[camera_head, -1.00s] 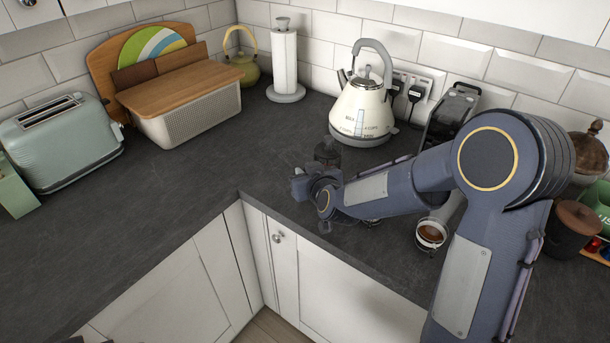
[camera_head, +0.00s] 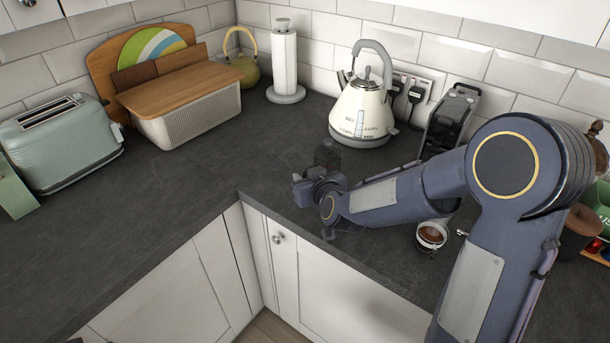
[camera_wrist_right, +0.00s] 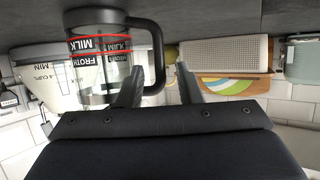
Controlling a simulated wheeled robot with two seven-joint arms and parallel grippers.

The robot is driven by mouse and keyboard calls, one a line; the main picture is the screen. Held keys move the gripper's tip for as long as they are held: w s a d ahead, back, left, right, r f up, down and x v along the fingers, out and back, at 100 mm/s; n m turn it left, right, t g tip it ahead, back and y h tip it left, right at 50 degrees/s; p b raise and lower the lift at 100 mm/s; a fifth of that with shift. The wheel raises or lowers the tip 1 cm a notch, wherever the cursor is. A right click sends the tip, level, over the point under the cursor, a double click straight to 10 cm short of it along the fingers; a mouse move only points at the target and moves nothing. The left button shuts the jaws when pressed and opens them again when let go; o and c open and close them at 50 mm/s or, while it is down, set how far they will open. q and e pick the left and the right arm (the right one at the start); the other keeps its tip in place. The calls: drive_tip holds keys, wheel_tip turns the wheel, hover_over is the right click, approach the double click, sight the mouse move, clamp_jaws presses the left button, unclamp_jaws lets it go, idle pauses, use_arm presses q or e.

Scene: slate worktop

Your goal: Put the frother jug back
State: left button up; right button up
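The frother jug (camera_wrist_right: 100,70) is a clear jug with black ends, a black handle and red MILK and FROTH markings. It fills the upper left of the right wrist view, which is turned upside down. My right gripper (camera_wrist_right: 157,80) is open. Its fingers reach up to the handle, which shows between them, nearer the left finger; a gap shows on the other side. In the head view a small dark shape (camera_head: 327,154) beside my right gripper (camera_head: 318,186) seems to be the jug. Whether it rests on the worktop is unclear. My left gripper is out of view.
A cream kettle (camera_head: 362,110) stands behind, with a black appliance (camera_head: 450,120) to its right. A glass cup of brown liquid (camera_head: 431,236) stands near my right forearm. A toaster (camera_head: 62,140) and bread bin (camera_head: 190,108) stand left. The middle worktop (camera_head: 190,195) is clear.

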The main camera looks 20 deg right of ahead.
drive_tip(key=v, duration=0.6)
drive_tip(key=s+d+m+g+y, duration=0.2)
drive_tip(key=s+g, duration=0.5)
drive_tip(key=s, duration=2)
drive_tip(key=shift+s+d+m+g+y, duration=0.3)
drive_tip(key=shift+s+d+m+g, duration=0.1)
drive_tip(key=shift+d, duration=0.1)
